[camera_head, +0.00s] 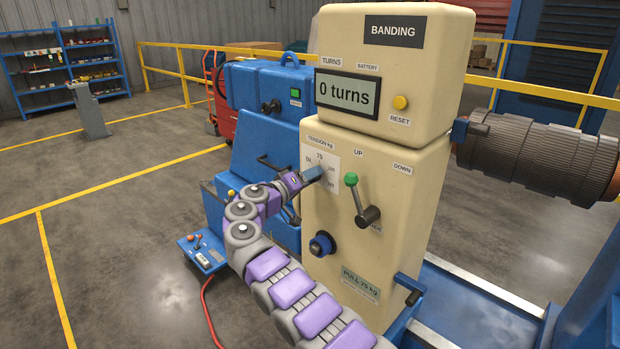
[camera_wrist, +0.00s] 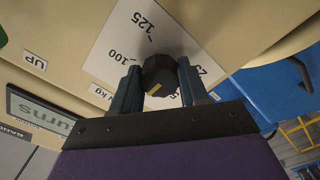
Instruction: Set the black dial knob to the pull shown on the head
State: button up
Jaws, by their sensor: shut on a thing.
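The black dial knob (camera_wrist: 159,66) sits on a white scale plate (camera_head: 329,160) on the front of the cream head (camera_head: 378,185). My gripper (camera_head: 313,174) is shut on the knob, one finger on each side, as the wrist view (camera_wrist: 158,72) shows. The knob has a pale yellow mark facing my gripper's palm; I cannot tell exactly which number it meets. In the wrist view 100 and 125 are readable, and the fingers cover part of the scale. In the head view my gripper hides the knob. A plate low on the head reads PULL 75 kg (camera_head: 360,284).
The display (camera_head: 347,94) reads 0 turns. A green-tipped lever (camera_head: 357,195) stands close right of the dial, with a blue-and-black knob (camera_head: 321,244) below. A dark ribbed rotor (camera_head: 540,155) is at right. Open floor lies left.

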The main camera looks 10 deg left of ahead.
jog(key=shift+a+f, duration=0.1)
jog(key=shift+f, duration=0.4)
jog(key=o, duration=1.1)
jog(key=shift+w+a, duration=0.1)
jog(key=shift+c, duration=0.2)
jog(key=shift+r, duration=0.15)
jog(key=shift+r, duration=0.1)
jog(key=p+v, duration=0.3)
jog(key=v, duration=1.4)
jog(key=shift+a, duration=0.35)
